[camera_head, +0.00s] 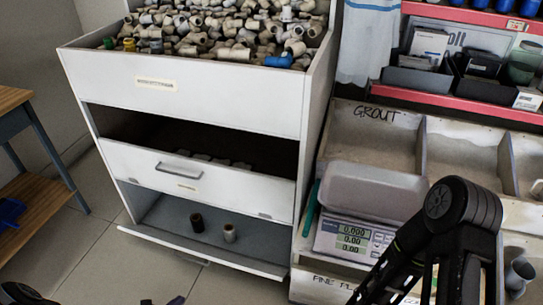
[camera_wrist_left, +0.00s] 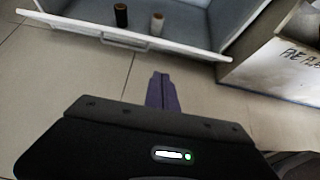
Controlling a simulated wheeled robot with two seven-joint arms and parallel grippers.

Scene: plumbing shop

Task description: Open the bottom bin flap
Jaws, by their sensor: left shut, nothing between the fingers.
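The bottom bin flap (camera_head: 200,252) of the white cabinet is swung down and outward, with its handle on the outer side. The bottom bin stands open and shows a grey floor, with a black fitting (camera_head: 197,222) and a beige fitting (camera_head: 229,233) upright inside. In the left wrist view, the flap's handle (camera_wrist_left: 125,40) shows beyond my fingers. My left gripper (camera_head: 176,300) is at the bottom edge of the head view, in front of the cabinet. Its fingers (camera_wrist_left: 161,85) are shut and empty, apart from the flap. My right gripper is out of view.
The top bin (camera_head: 180,90) is full of pipe fittings. A scale (camera_head: 355,238) stands right of the cabinet, near my right arm. A wooden table (camera_head: 45,200) is at left. Tiled floor in front is clear.

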